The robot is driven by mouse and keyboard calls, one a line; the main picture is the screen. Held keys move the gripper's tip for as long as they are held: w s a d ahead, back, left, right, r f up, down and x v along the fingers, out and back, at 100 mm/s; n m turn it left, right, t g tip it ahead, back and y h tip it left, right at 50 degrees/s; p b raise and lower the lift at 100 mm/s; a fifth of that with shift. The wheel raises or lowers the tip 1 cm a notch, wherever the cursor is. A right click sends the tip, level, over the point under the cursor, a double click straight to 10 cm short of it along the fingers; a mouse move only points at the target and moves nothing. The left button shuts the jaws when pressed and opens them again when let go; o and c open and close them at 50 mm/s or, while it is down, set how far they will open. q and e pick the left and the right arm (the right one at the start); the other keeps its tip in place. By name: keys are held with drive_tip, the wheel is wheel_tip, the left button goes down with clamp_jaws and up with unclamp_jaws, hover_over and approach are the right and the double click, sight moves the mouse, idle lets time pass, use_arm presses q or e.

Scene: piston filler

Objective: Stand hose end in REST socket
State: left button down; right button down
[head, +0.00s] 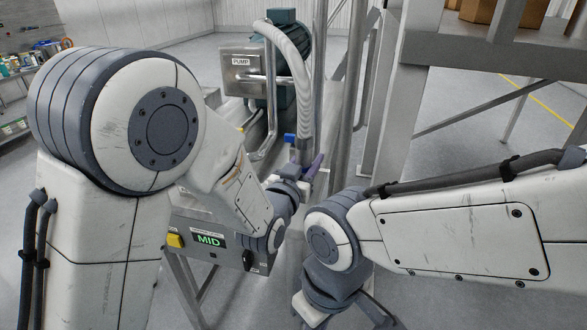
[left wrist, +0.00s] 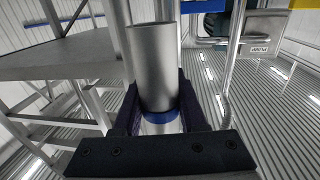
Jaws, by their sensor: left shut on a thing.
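The pale ribbed hose (head: 298,62) arches over near the pump and hangs down to my left gripper (head: 303,172). My left gripper is shut around the hose end, with one purple finger showing in the head view. In the left wrist view a plain metal cylinder (left wrist: 153,65), the hose end, stands between the dark fingers of my left gripper (left wrist: 158,112), with a blue ring (left wrist: 162,117) below it. I cannot make out a labelled REST socket in either view. My right gripper (head: 342,312) is low in the head view, partly cut off, and its jaws are unclear.
A grey box marked PUMP (head: 242,72) and a green motor (head: 284,30) stand behind. A control panel (head: 225,250) reading MID is below my left forearm. Steel posts and a frame (head: 403,100) stand close on the right. Open floor (head: 455,115) lies beyond.

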sight(303, 141)
use_arm(q)
wheel_tip(303, 141, up, 6)
drive_tip(key=s+p, duration=0.1)
drive_tip(key=p, duration=0.2)
drive_tip(key=shift+d+r, duration=0.25)
drive_tip(key=shift+d, duration=0.2)
